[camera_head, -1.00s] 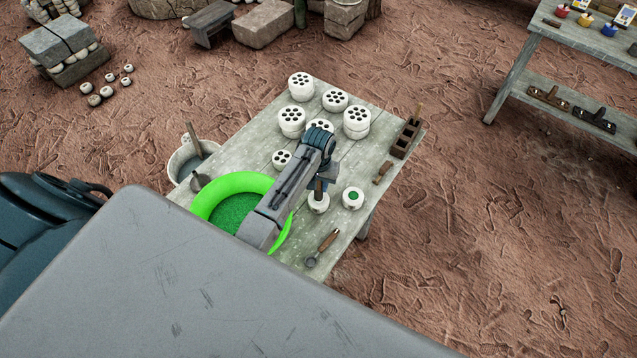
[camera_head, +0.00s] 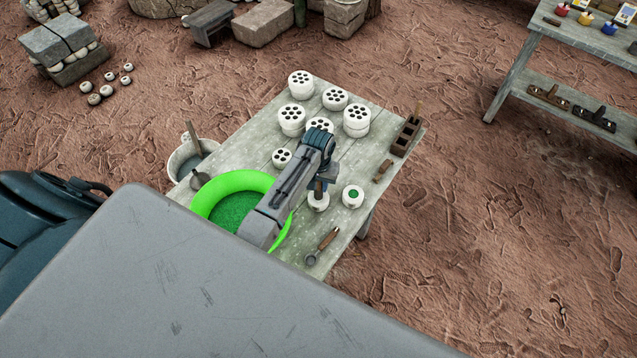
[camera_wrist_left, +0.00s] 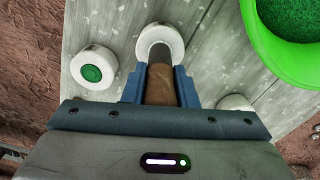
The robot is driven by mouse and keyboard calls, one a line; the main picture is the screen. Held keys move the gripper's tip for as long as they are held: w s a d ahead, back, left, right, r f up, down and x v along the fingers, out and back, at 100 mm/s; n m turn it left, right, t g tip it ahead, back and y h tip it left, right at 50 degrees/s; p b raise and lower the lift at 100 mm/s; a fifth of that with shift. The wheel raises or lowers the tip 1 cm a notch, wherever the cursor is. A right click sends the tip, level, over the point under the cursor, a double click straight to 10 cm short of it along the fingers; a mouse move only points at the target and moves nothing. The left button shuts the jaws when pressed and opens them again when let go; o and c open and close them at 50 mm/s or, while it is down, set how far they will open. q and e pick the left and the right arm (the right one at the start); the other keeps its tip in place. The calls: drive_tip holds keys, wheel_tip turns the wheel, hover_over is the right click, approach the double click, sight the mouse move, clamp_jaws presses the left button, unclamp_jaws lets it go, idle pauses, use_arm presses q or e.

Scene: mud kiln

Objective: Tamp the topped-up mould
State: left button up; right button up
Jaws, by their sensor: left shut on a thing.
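My left gripper (camera_head: 321,184) is shut on the brown wooden handle (camera_wrist_left: 162,84) of a tamper. The tamper's dark shaft (camera_wrist_left: 161,57) reaches down to a white round mould (camera_wrist_left: 152,34), which also shows below the gripper in the head view (camera_head: 318,205). The tamper's lower end is over or inside this mould; I cannot tell how deep. The mould's fill is hidden. A second white mould (camera_head: 353,197) with green fill stands to the right; it also shows in the left wrist view (camera_wrist_left: 93,68). My right gripper is not in view.
A bright green basin (camera_head: 213,188) of green material is left of my arm. White pieces with several holes (camera_head: 357,118) stand at the table's back. A scoop (camera_head: 322,246) lies near the front edge, and a bucket (camera_head: 180,167) stands at the left.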

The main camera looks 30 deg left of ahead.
use_arm(q)
drive_tip(key=shift+s, duration=0.1)
drive_tip(key=shift+r, duration=4.2)
drive_tip(key=shift+f, duration=0.1)
